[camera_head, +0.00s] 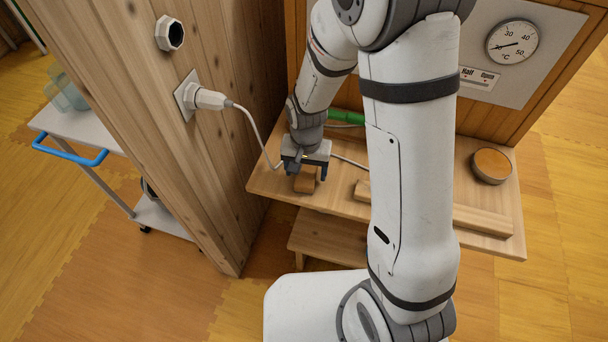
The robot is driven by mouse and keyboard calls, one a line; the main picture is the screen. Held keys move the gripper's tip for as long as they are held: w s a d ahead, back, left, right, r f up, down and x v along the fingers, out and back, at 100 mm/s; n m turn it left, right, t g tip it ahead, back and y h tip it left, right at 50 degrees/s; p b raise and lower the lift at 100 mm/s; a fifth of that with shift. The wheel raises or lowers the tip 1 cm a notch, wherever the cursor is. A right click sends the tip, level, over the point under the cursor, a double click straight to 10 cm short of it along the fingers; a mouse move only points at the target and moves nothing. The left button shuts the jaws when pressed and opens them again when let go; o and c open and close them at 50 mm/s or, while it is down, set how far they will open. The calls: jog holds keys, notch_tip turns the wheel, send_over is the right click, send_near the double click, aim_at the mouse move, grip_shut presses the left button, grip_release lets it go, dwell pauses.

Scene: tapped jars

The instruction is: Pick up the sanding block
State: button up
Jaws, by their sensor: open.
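A small brown wooden block (306,184), which looks like the sanding block, sits on the wooden bench (268,182) near its front left edge. My gripper (305,172) is open and points down right over this block. One dark fingertip shows to the left of the block and one to the right. I cannot tell whether the fingers touch it. The gripper body hides the block's upper back part.
A long wooden strip (485,219) lies along the bench's front edge, partly behind my arm. A round tin (491,165) stands at the right. A green cylinder (345,115) and a white cable (262,137) are near the gripper. A wooden wall (130,100) rises at the left.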

aim_at(306, 172)
jog(key=shift+f, duration=0.65)
jog(key=shift+c, duration=0.5)
jog(key=c, duration=1)
notch_tip(306, 172, up, 10)
jog(key=shift+r+p, duration=0.1)
jog(key=shift+p, duration=0.35)
